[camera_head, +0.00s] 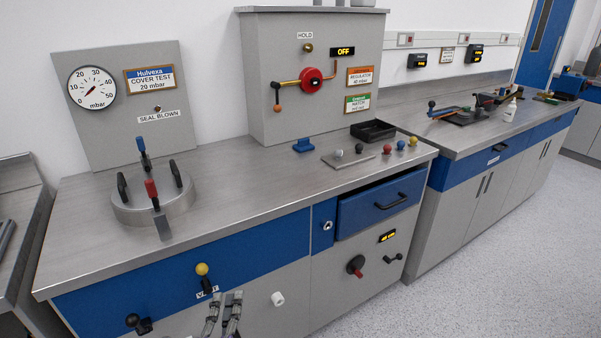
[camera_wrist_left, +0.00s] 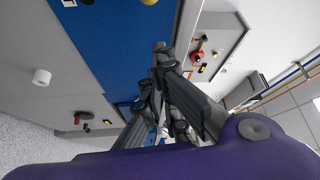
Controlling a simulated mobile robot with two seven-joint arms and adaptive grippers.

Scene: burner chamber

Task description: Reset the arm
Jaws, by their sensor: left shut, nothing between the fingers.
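My left gripper (camera_head: 232,298) shows at the bottom edge of the head view, in front of the bench's lower grey panel. It is shut and empty. It lies between the yellow-knobbed lever marked VENT (camera_head: 203,272) and a white knob (camera_head: 278,298), apart from both as far as I can tell. In the left wrist view the fingers (camera_wrist_left: 160,48) reach up the picture with the blue bench front behind them. Most of my left arm is out of the head view. My right gripper is not in view.
The bench (camera_head: 255,188) carries a round lid (camera_head: 150,205) with black, blue and red handles, a black tray (camera_head: 373,131) and several coloured knobs. A blue drawer (camera_head: 380,203) stands partly open at the right. The floor (camera_head: 470,265) there is clear.

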